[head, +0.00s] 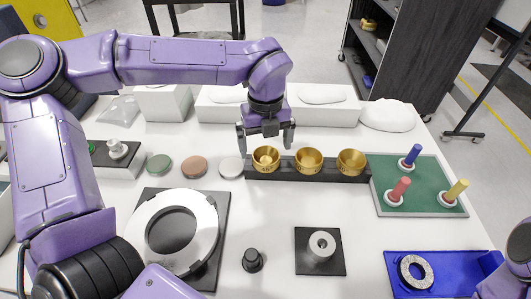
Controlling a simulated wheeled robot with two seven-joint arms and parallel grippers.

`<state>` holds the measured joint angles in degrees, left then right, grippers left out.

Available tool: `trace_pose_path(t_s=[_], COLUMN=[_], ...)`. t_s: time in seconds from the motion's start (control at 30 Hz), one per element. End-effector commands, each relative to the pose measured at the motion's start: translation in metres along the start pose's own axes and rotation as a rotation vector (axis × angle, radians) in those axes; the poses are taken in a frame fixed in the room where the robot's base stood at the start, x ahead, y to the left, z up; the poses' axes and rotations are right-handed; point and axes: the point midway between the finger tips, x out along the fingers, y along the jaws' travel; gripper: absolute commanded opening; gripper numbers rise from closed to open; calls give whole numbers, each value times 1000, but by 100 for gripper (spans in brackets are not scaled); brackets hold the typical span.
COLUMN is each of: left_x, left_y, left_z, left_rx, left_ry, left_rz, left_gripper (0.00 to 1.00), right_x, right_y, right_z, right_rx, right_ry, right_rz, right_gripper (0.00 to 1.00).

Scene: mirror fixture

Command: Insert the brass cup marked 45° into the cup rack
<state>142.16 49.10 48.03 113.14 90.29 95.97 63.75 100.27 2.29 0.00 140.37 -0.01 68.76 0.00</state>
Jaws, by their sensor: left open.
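Three round brass cups stand in a row at the long black cup rack: the left cup (266,168), the middle cup (308,168) and the right cup (351,168). The rack (290,176) lies across the middle of the white table. The left cup has a small brass knob-like shape inside it. Dark marks show on the cup fronts, too small to read surely. My left gripper (267,147) is open and points down above the left cup, its fingers to either side and holding nothing. Only part of my right arm shows at the lower right; its gripper is out of view.
A green board (425,175) with blue, red and yellow pegs lies right of the rack. Three discs (194,167) lie left of it. A white ring (147,225) on a black plate, a black knob (253,260) and a blue tray (448,287) are in front. White blocks stand behind.

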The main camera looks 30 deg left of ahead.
Motion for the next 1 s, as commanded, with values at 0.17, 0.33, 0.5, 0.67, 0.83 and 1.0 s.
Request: trace_pose_path(t_s=[0.17,0.33,0.5,0.67,0.83,1.0], left_x=[-42,-64,-68,-67,-67,-67], left_y=[0,0,0,0,0,0], left_z=[0,0,-1,-1,0,0], left_rx=[-1,0,1,1,1,1], left_ry=[-4,-1,1,0,0,0], left_rz=[-3,-2,-1,-1,-1,-1], left_gripper=[100,100,100,100,100,100], right_x=[5,6,6,6,6,6], right_y=[0,0,0,0,0,0], right_z=[2,2,2,2,2,2], right_rx=[0,0,0,0,0,0], right_ry=[0,0,0,0,0,0], right_rz=[0,0,0,0,0,0], right_gripper=[48,48,48,48,48,48])
